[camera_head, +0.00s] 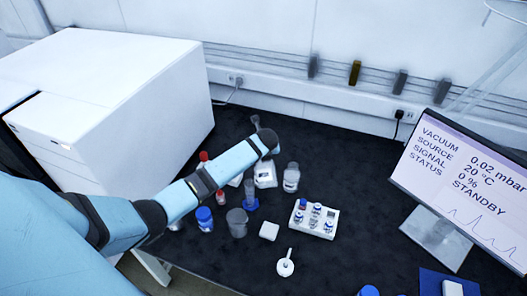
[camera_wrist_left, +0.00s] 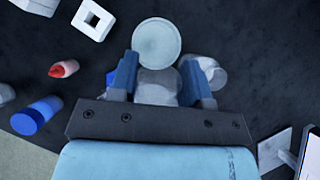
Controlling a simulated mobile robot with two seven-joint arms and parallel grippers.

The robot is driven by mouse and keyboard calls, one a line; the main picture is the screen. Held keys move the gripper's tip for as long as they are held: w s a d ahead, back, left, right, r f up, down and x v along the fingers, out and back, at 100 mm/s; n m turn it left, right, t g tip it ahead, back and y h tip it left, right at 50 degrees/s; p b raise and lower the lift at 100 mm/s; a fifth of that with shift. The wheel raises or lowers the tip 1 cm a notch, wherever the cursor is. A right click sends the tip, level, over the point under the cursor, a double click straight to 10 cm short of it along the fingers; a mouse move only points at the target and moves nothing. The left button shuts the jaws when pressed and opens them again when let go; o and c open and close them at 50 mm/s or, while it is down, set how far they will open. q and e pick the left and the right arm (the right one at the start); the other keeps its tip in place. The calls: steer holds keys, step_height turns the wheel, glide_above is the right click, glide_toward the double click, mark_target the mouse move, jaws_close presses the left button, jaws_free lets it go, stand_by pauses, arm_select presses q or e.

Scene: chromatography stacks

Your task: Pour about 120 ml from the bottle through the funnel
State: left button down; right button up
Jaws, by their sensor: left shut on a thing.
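My left arm reaches across the bench in the head view, and its wrist end hides the fingers there. In the left wrist view my left gripper (camera_wrist_left: 158,82) is shut on a translucent, whitish vessel (camera_wrist_left: 157,92), which seems to be the bottle. A pale round disc (camera_wrist_left: 157,42) shows just beyond the fingertips; I cannot tell whether it belongs to the vessel. A slim blue-based piece (camera_head: 251,203) stands below the wrist. I cannot clearly make out the funnel. My right gripper is not in view.
A clear bottle (camera_head: 291,178), a grey beaker (camera_head: 237,223) and a blue-capped bottle (camera_head: 205,219) stand close by. A white vial rack (camera_head: 330,231) and a monitor (camera_head: 470,185) are to the right. A white instrument (camera_head: 150,80) is at the left. The back right bench is clear.

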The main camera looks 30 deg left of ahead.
arm_select(q)
steer(key=shift+w+a+f+g+h, duration=0.1)
steer(key=shift+w+g+h, duration=0.05)
steer(key=shift+g+h, duration=0.25)
steer(key=shift+g+h, duration=0.3)
steer(key=shift+g, duration=0.1)
steer(key=shift+w, duration=0.1)
steer(key=shift+a+g+h, duration=0.1)
steer(key=shift+g+h, duration=0.4)
